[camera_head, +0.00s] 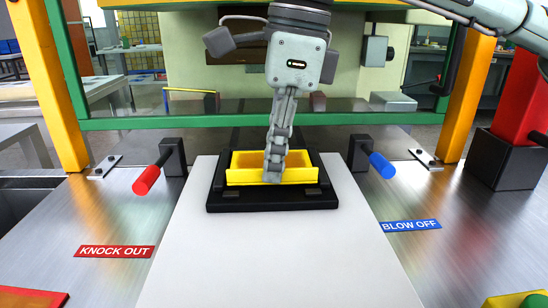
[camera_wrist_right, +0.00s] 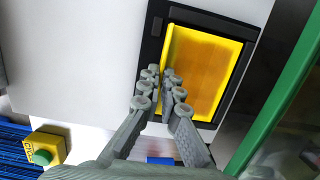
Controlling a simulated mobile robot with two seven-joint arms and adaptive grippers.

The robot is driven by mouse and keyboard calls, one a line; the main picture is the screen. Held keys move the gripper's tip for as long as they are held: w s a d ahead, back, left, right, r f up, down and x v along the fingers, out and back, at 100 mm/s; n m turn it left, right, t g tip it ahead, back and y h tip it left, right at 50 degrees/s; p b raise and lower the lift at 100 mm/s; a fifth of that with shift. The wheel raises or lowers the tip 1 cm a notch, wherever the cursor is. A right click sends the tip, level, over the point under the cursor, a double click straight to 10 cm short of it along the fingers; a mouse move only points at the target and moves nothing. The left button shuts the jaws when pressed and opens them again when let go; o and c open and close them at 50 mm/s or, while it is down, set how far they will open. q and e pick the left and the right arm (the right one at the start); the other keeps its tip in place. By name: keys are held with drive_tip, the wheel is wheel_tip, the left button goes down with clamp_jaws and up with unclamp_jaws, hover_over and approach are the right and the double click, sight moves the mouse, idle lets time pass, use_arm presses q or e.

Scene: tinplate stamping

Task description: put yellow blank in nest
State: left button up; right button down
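The yellow blank (camera_head: 305,176) is a shallow, open-topped piece with raised walls. It lies level within the outline of the black nest (camera_head: 280,201), at the middle of the white plate. I cannot tell if it is fully seated. My right gripper (camera_head: 272,179) reaches down from above to the blank's near wall. In the right wrist view, the blank (camera_wrist_right: 205,70) shows inside the black nest frame (camera_wrist_right: 152,45). The fingers of my right gripper (camera_wrist_right: 159,74) are close together, one on each side of the wall, pinching it. My left gripper is out of view.
A green rail (camera_head: 180,122) crosses behind, between orange posts (camera_head: 48,80). The white plate (camera_head: 270,255) is clear in front. A yellow box with a green button (camera_wrist_right: 45,150) shows in the wrist view.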

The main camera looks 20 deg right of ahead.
drive_tip(key=shift+f+b, duration=0.35)
drive_tip(key=shift+f, duration=0.15)
drive_tip(key=c, duration=1.6)
unclamp_jaws()
drive_tip(key=shift+c, duration=0.2)
drive_tip(key=shift+r, duration=0.1)
